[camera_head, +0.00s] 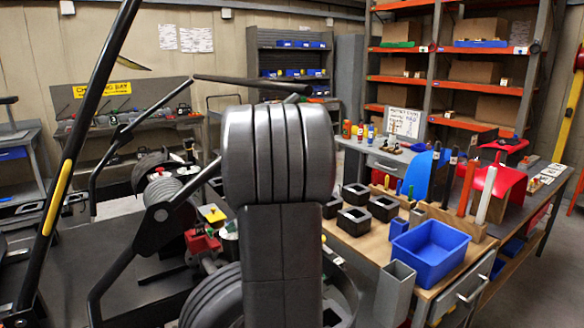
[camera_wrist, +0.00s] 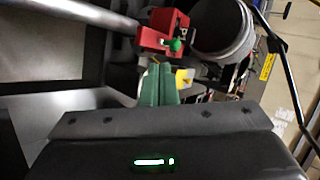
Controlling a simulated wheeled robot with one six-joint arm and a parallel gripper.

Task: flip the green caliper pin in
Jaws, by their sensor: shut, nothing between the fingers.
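The red caliper (camera_wrist: 163,30) is at the upper middle of the wrist view, on dark kart parts. The green caliper pin (camera_wrist: 176,45) shows as a small green end on its lower right side. My gripper (camera_wrist: 159,70) points up toward the caliper in the wrist view, its green fingers shut with nothing between them. The fingertips appear just below the pin and to its left; I cannot tell whether they touch the caliper. In the head view the red caliper (camera_head: 202,243) is left of my arm. My arm hides part of that area, and I cannot make out the pin there.
A dark round tyre or drum (camera_wrist: 222,28) lies close to the caliper's right. A yellow part (camera_wrist: 184,78) is beside my fingers. In the head view a workbench with black blocks (camera_head: 354,221) and a blue bin (camera_head: 430,249) stands to the right.

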